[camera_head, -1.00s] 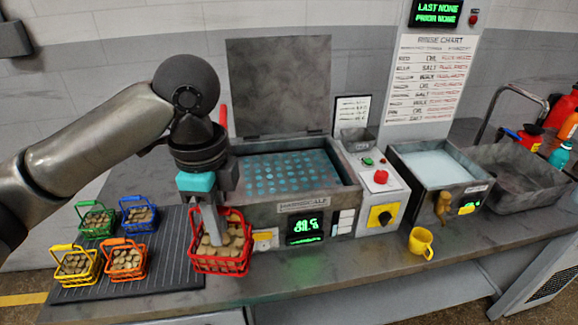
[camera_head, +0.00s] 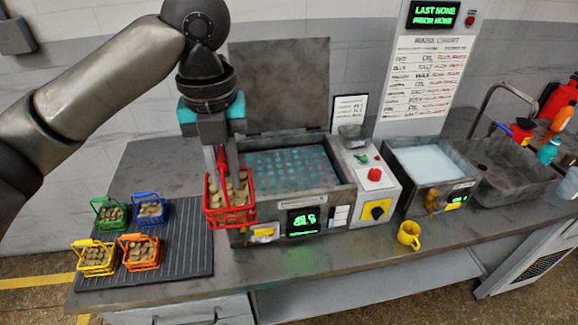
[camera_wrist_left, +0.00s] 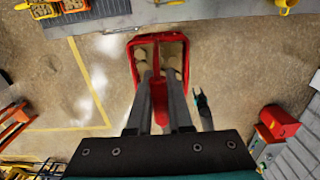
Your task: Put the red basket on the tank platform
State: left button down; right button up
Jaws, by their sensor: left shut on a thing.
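The red basket (camera_head: 231,214) is full of tan round pieces and hangs in the air in front of the tank's left front corner. My left gripper (camera_head: 226,168) is shut on its red handle from above. In the left wrist view the basket (camera_wrist_left: 133,68) shows beyond the fingers of my left gripper (camera_wrist_left: 162,90), with the floor behind it. The tank (camera_head: 285,206) has its lid (camera_head: 280,85) raised, and a perforated blue-green platform (camera_head: 290,165) shows inside. The basket covers part of the tank's front left.
Green (camera_head: 108,214), blue (camera_head: 149,210), yellow (camera_head: 95,258) and orange (camera_head: 140,253) baskets stand on the ribbed dark mat (camera_head: 190,262). A control box (camera_head: 372,190), second bath (camera_head: 428,162) and yellow mug (camera_head: 409,235) are to the right.

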aim_at(266, 175)
jog(key=i, duration=1)
